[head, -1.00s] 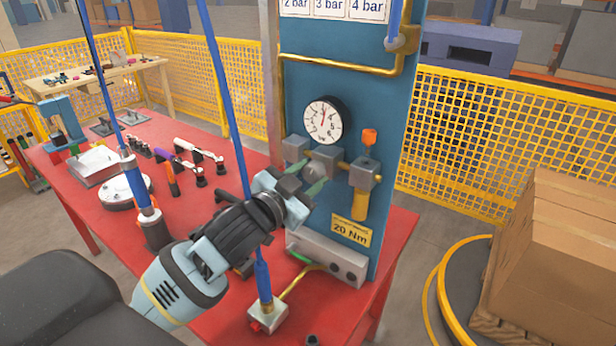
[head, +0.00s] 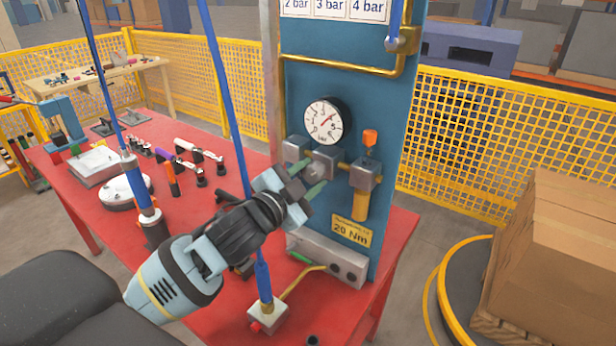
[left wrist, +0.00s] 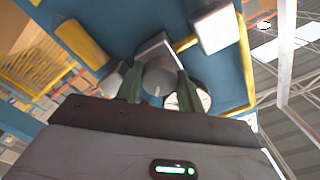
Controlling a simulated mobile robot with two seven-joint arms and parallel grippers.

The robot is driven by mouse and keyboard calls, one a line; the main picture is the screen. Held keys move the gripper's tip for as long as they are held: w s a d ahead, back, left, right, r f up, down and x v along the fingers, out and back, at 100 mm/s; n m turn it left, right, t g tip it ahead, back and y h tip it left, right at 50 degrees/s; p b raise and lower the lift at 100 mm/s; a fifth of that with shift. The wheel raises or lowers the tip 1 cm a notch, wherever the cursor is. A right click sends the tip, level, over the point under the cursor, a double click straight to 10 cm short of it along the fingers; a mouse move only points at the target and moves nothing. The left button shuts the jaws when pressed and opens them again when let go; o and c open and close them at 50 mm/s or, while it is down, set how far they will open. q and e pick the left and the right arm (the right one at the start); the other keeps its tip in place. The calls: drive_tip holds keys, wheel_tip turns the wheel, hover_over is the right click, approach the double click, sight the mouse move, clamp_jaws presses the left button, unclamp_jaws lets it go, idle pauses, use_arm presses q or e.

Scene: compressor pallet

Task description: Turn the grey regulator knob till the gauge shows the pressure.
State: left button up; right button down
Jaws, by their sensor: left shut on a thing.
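The grey regulator knob (left wrist: 158,78) sits between the two green fingers of my left gripper (left wrist: 159,88) in the left wrist view. A pale line marks its face. In the head view my left gripper (head: 307,181) is shut on the knob at the front of the grey regulator body (head: 325,158) and hides part of it. The round white gauge (head: 324,123) is above it on the blue panel, its red needle pointing to the upper right; I cannot read an exact value. In the wrist view the gauge (left wrist: 202,99) is partly hidden. My right gripper is out of view.
An orange-topped valve (head: 369,138) stands close right of the regulator. Plates for 2, 3 and 4 bar (head: 331,8) are at the panel's top. A yellow 20 Nm tag (head: 351,230) sits below. Blue hoses hang near my arm. Tools lie on the red table (head: 85,205).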

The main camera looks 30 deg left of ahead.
use_arm(q)
drive_tip(key=o, duration=1)
drive_tip(key=shift+s+a+b, duration=0.1)
drive_tip(key=shift+s+a, duration=0.1)
drive_tip(key=shift+s, duration=1.1)
drive_tip(key=shift+s+a+b, duration=0.15)
drive_tip(key=shift+s, duration=1.15)
drive_tip(key=shift+s+a+b, duration=0.1)
drive_tip(key=shift+s+a, duration=0.1)
drive_tip(key=shift+s, duration=1.1)
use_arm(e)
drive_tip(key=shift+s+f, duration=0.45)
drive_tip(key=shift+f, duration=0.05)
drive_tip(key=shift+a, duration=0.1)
